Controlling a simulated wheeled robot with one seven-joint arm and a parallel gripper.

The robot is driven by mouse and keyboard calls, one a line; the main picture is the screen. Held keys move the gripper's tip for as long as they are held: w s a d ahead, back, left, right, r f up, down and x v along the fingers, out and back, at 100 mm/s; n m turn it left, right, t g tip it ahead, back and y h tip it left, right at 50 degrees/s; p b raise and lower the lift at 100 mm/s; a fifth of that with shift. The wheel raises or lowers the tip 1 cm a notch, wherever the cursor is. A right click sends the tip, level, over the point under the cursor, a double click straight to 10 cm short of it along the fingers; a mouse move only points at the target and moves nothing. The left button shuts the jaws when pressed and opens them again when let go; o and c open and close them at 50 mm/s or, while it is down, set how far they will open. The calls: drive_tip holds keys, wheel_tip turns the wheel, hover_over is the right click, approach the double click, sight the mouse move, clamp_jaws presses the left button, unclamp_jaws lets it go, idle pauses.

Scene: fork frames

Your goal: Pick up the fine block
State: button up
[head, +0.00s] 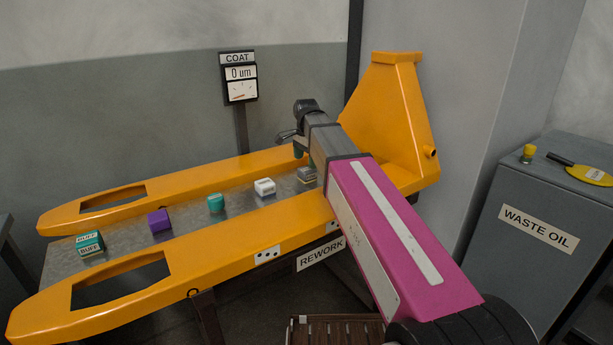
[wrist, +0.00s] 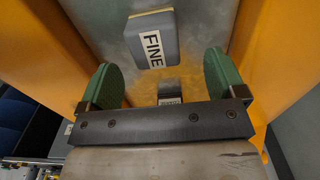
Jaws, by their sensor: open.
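The fine block (wrist: 153,40) is a grey block with a white "FINE" label at the top of the wrist view, on the metal surface beyond my fingertips. A grey block (head: 307,175) below my arm's end in the head view is probably the same one; its label is not readable there. My gripper (wrist: 161,76) is open, with two green rounded fingers spread apart and no block held between them. The fine block lies ahead of the gap, apart from both fingers. In the head view my arm hides most of the gripper.
The metal strip (head: 130,237) lies between two orange forks. It also carries a white block (head: 265,187), a teal piece (head: 216,203), a purple block (head: 159,220) and a teal "BUFF" block (head: 90,244). A small labelled grey thing (wrist: 168,91) shows between my fingers. An orange upright (head: 390,115) stands right.

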sight(307, 169)
drive_tip(key=shift+s+d+f, duration=0.1)
drive_tip(key=shift+s+f, duration=0.05)
drive_tip(key=shift+f, duration=1.25)
drive_tip(key=shift+s+d+f, duration=0.1)
drive_tip(key=shift+s+f, duration=0.05)
drive_tip(key=shift+f, duration=1.2)
drive_tip(key=c, duration=1)
